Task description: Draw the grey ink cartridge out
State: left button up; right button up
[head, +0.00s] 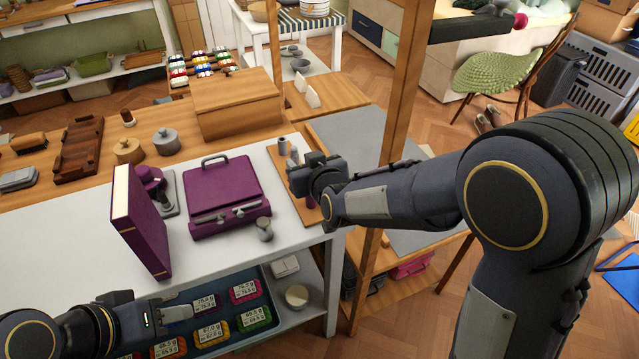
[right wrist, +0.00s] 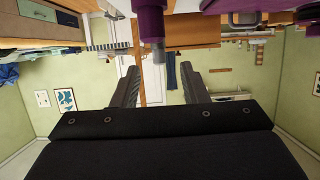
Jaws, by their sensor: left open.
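In the head view, my right gripper (head: 303,172) is over a narrow wooden board at the right end of the white table. A small grey cylinder (head: 283,146), possibly the grey ink cartridge, stands on the board just behind it. A purple piece (head: 311,201) shows beneath the gripper, mostly hidden. In the right wrist view, the right fingers (right wrist: 158,88) are apart. A purple cylinder (right wrist: 150,20) with a grey end (right wrist: 159,56) shows at the top, in line with the gap. Contact with the fingers is not visible. My left gripper (head: 178,312) is open and empty by the table's front.
A purple case (head: 228,190) with a handle stands left of the board. A tall purple box (head: 140,220) and a small grey knob-like piece (head: 265,230) are nearby. A wooden post (head: 398,110) rises right of the board. A tray (head: 235,340) of coloured tags lies below.

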aim_at(295, 151)
pick_arm(q)
jog(key=shift+f, duration=0.3)
pick_arm(e)
jog(key=shift+t, duration=0.3)
jog(key=x, duration=0.7)
jog(key=shift+w+a+r, duration=0.1)
jog(key=shift+w, duration=0.1)
jog(key=shift+c, duration=0.4)
grip_shut()
jog(key=shift+r, duration=0.1)
pick_arm(q)
jog(key=shift+r+p, duration=2.05)
jog(key=shift+p, duration=0.05)
pick_arm(e)
jog(key=shift+r, duration=3.2)
